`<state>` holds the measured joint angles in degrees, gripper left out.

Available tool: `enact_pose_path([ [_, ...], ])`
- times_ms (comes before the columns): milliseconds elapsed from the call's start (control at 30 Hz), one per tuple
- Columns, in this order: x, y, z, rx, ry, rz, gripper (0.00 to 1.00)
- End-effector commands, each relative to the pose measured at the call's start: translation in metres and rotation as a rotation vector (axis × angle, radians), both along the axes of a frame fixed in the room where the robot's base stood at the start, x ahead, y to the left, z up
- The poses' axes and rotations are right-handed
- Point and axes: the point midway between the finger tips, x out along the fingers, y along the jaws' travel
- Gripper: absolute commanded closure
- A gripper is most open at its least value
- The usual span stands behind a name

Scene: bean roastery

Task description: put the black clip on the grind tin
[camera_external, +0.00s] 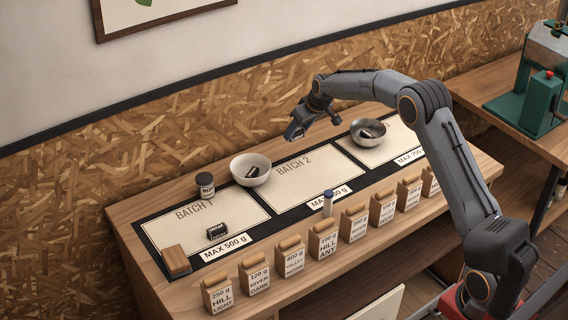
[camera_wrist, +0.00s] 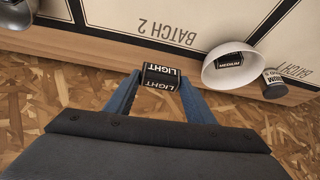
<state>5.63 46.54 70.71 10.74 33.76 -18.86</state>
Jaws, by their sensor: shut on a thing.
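My gripper (camera_external: 296,133) is above the back edge of the counter, between the white bowl and the metal bowl. In the wrist view its blue fingers (camera_wrist: 160,92) are closed on a black clip (camera_wrist: 160,77) lettered LIGHT. A small dark-lidded tin (camera_external: 205,185), perhaps the grind tin, stands at the back of BATCH 1, left of the white bowl. It also shows in the wrist view (camera_wrist: 276,84), with lettering ending in UM, apart from my gripper. Another black clip (camera_external: 216,231) lies at the front of BATCH 1.
The white bowl (camera_external: 250,169) and metal bowl (camera_external: 369,132) each hold a dark clip. A wooden block (camera_external: 176,261) is at the mat's left end. BATCH 2 (camera_external: 305,180) is mostly bare.

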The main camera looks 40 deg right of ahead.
Motion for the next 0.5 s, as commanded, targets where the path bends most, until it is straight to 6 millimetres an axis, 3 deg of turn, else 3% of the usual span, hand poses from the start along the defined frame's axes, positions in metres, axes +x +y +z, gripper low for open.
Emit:
enact_pose_path([
  [33,0.013,0.027,0.0,0.0,-0.003,0.036,0.72],
  [200,0.038,0.107,0.015,0.004,-0.005,0.137,0.72],
  [500,0.051,0.245,0.043,-0.001,-0.005,0.306,0.72],
])
